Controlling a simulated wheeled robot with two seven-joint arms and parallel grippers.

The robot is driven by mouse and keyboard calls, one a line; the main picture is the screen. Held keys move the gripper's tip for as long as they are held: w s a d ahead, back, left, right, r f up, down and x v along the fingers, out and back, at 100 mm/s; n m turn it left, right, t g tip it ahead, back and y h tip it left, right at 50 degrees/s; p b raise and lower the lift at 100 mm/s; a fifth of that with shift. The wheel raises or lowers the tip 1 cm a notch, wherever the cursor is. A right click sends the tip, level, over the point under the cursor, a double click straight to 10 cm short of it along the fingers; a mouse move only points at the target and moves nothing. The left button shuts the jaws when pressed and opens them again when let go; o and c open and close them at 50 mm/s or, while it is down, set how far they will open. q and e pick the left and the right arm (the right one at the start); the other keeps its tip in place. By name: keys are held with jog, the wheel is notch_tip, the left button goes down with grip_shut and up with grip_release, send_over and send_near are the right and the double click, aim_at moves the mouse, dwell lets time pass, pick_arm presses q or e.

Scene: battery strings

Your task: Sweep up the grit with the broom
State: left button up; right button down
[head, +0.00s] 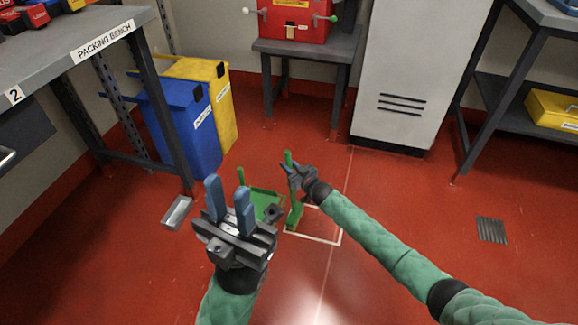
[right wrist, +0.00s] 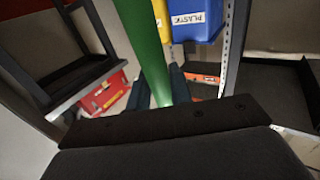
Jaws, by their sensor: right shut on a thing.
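The green broom (head: 294,217) stands roughly upright, its lower end at the white floor outline. My right gripper (head: 290,171) is shut on its handle, whose top shows just above the fingers. In the right wrist view the green handle (right wrist: 146,50) runs down into my gripper. A green dustpan (head: 262,204) is just left of the broom, partly hidden behind my left gripper. My left gripper (head: 228,188) is open and empty in front of it, blue fingers apart and pointing up. A small dark thing (head: 272,212) shows beside the dustpan. I cannot make out the grit.
A white outline (head: 325,240) marks the red floor. A metal tray (head: 177,212) lies by the packing bench (head: 105,45) leg. Blue (head: 182,125) and yellow (head: 218,85) bins stand behind. A grey cabinet (head: 412,70) is at the back. A floor grate (head: 491,230) is right.

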jog(key=shift+r+p, duration=0.7)
jog(key=shift+r, duration=0.4)
jog(key=s+d+p, duration=0.2)
jog(key=s+d, duration=0.1)
jog(key=d, duration=0.9)
jog(key=s+d+f+p, duration=0.1)
jog(key=s+d+p, duration=0.2)
jog(key=d, duration=0.9)
jog(key=shift+s+p, duration=0.35)
jog(key=shift+s, duration=0.05)
jog(key=shift+f+b, duration=0.55)
jog(key=shift+f, duration=0.35)
jog(key=w+a, duration=0.2)
jog(key=a, duration=0.7)
jog(key=w+a+b, duration=0.1)
jog(key=w+a, duration=0.2)
jog(key=a, duration=0.6)
jog(key=shift+a+f, duration=0.15)
jog(key=shift+f, duration=0.1)
dwell(1.2)
